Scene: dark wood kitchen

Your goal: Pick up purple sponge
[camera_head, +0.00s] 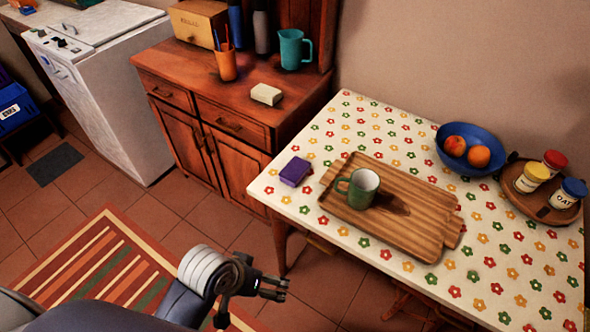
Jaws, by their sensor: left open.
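The purple sponge (295,171) lies on the flowered tablecloth near the table's left edge, just left of the wooden tray. My left gripper (284,289) is low in the picture, beside the near left side of the table. It is open, with nothing between its fingers, and apart from the sponge. My right gripper does not show.
A wooden tray (427,234) bears a green mug (358,190). A blue bowl (468,161) of fruit and a round board (527,205) with several jars stand farther right. A wooden cabinet (225,123) is behind the table. Bare cloth surrounds the sponge's left and near sides.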

